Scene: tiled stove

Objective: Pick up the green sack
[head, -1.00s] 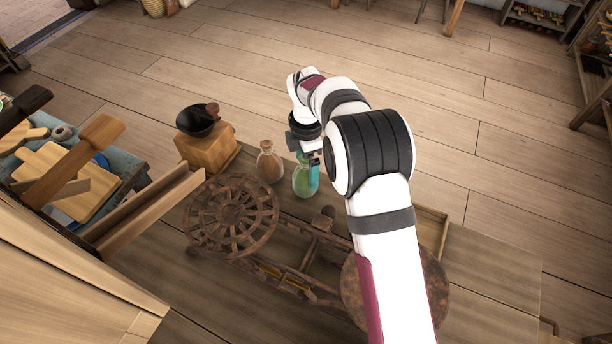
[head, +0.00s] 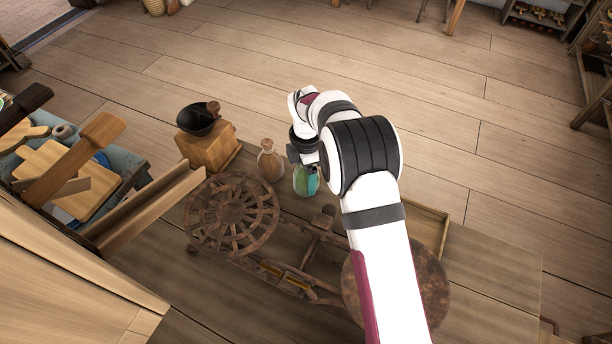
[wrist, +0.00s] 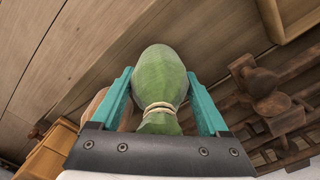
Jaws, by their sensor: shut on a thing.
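The green sack (head: 299,184) stands on the wooden table among other goods, right of a brown corked bottle. In the wrist view the sack (wrist: 160,80) is a rounded green bulge with a pale cord tied around its neck. My gripper (wrist: 158,76) has its teal fingers on either side of the sack and is shut on it. In the head view one teal finger shows against the sack's right side, and my wrist hides its top. I cannot tell whether the sack is clear of the table.
The brown corked bottle (head: 270,162) stands close at the left. A wooden grinder (head: 207,148) with a black bowl is farther left. A dark spoked wheel (head: 232,213) and its frame lie in front. A round rusty plate (head: 432,290) is at the right, partly behind my arm.

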